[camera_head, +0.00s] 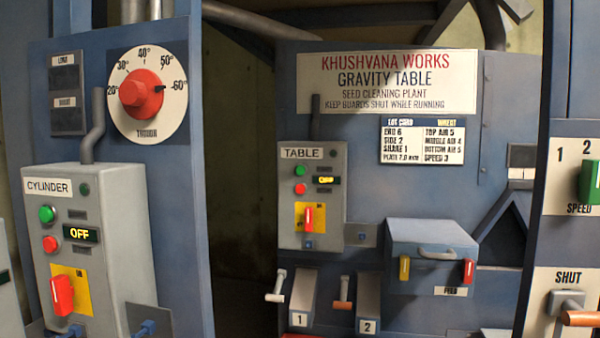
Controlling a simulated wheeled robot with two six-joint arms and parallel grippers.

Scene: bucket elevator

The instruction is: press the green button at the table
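The grey control box labelled TABLE (284,205) is fixed to the blue gravity table panel near the middle of the view. Its green button (299,171) sits at the upper left of the box, above a red button (300,188). A small lit display (326,180) is to the right of the buttons; its text is too small to read surely. Below is a red rotary handle (308,217) on a yellow plate, standing upright. Neither of my grippers shows in the view.
A nearer CYLINDER box (110,215) at left has its own green button (47,214), red button (50,244) and an OFF display (80,233). A blue feed box (430,235) and levers (276,285) are below right. A dark gap (240,200) separates the panels.

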